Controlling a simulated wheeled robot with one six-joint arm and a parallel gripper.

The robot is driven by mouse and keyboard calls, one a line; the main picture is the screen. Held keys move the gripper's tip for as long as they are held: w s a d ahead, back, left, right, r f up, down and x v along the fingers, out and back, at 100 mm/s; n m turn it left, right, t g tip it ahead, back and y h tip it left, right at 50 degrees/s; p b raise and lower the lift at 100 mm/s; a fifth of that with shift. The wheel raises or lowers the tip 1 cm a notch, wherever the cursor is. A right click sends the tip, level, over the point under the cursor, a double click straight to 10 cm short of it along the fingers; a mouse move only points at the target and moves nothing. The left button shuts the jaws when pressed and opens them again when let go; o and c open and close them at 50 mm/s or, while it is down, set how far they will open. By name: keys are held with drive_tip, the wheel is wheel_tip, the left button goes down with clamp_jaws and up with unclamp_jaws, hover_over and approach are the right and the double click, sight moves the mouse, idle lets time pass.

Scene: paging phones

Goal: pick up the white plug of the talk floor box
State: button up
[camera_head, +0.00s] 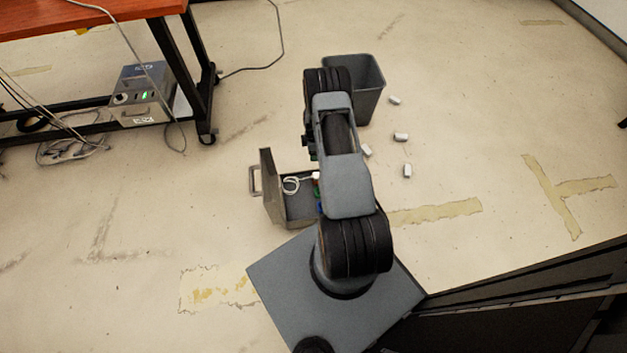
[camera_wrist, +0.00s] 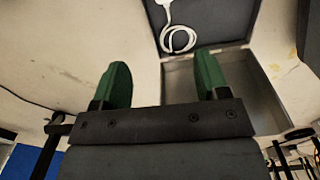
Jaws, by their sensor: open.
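An open grey floor box (camera_head: 297,207) stands on the floor beside my base, its lid (camera_head: 268,190) raised on the left; I see no readable label on it. A coiled white cord (camera_head: 291,185) lies at the box. In the wrist view, a white plug (camera_wrist: 164,4) on the white cord (camera_wrist: 180,40) is at the top edge, partly cut off, against the grey box (camera_wrist: 225,50). My gripper (camera_wrist: 163,68) is open, with green fingers and nothing between them. The plug lies beyond the fingertips, apart from them. In the head view my arm hides most of the gripper.
A grey bin (camera_head: 368,88) stands behind my arm, with several small white pieces (camera_head: 400,137) on the floor. A second grey box (camera_head: 140,97) with a green light sits under the red-topped table (camera_head: 60,15), among loose cables.

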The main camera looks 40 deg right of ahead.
drive_tip(key=shift+n, duration=0.3)
drive_tip(key=f+b, duration=0.1)
drive_tip(key=f, duration=0.3)
drive_tip(key=f+b, duration=0.1)
drive_tip(key=f, duration=0.4)
drive_tip(key=s+d+f+b, duration=0.1)
drive_tip(key=f+b, duration=0.1)
drive_tip(key=f, duration=0.2)
drive_tip(key=shift+f, duration=0.2)
drive_tip(key=shift+s+f+b, duration=0.1)
drive_tip(key=shift+f+b, duration=1.4)
drive_tip(key=shift+f, duration=1.6)
drive_tip(key=shift+r, duration=0.1)
drive_tip(key=shift+c, duration=0.3)
drive_tip(key=c, duration=1)
drive_tip(key=shift+o, duration=0.2)
drive_tip(key=shift+r, duration=0.1)
